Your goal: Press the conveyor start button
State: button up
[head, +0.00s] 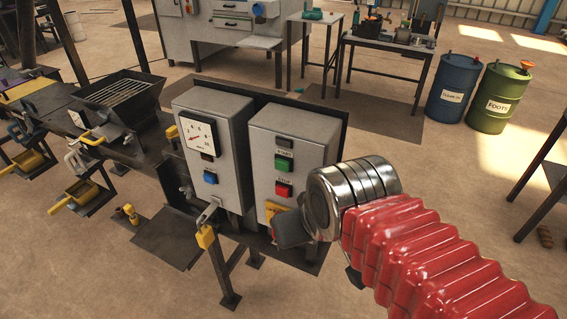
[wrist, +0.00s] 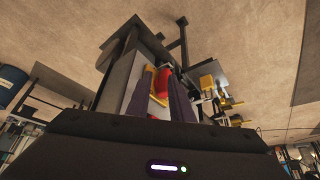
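The conveyor control box (head: 317,140) is grey and stands upright at the centre of the head view. It has a green START button (head: 284,162) and a red STOP button (head: 283,189) below it. My gripper (head: 284,230) is at the lower front of this box, below the STOP button and beside a yellow part (head: 271,210). In the wrist view, the two dark fingers of my gripper (wrist: 158,105) stand apart, with red and yellow parts showing between and behind them. I cannot tell whether they touch the box. The green button is not visible there.
A second grey box (head: 227,140) with a gauge and a blue button (head: 210,177) stands left of the control box. A yellow padlock (head: 206,237) hangs below it. A hopper (head: 121,90) is further left. Blue (head: 453,88) and green (head: 499,98) drums stand back right.

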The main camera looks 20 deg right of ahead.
jog(key=shift+c, duration=0.3)
grip_shut()
dwell(1.7)
